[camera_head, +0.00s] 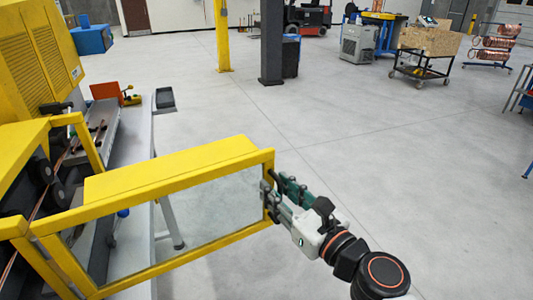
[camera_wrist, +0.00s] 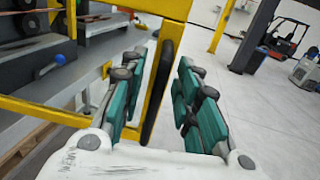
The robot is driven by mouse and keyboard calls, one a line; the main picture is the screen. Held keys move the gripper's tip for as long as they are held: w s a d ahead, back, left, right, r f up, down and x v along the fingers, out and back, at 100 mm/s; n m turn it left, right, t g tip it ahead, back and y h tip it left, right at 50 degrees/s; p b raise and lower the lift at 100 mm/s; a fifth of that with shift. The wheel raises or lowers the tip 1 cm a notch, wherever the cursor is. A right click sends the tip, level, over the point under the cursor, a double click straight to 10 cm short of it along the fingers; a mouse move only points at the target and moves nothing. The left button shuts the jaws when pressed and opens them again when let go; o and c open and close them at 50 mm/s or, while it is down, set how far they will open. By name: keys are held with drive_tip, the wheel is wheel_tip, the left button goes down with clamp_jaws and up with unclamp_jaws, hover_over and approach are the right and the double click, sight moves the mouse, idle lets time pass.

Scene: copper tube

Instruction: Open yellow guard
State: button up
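The yellow guard (camera_head: 180,170) is a yellow frame with a clear panel. In the head view it stands swung out from the yellow machine over the floor. Its free end is at the right, where my gripper (camera_head: 274,193) is. In the wrist view, a black handle (camera_wrist: 158,88) on the guard's edge stands between the green fingers of my gripper (camera_wrist: 157,75). The fingers are spread, with a gap on each side of the handle. My gripper hides part of the guard's free end in the head view.
The yellow machine (camera_head: 35,60), with a copper tube (camera_head: 68,155) and dark tooling, is at the left. A yellow post (camera_head: 222,35) and a dark post (camera_head: 271,40) stand behind. A cart (camera_head: 425,60) is at the back right. The floor right of the guard is clear.

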drive_tip(key=shift+r, duration=0.15)
drive_tip(key=shift+r, duration=4.9)
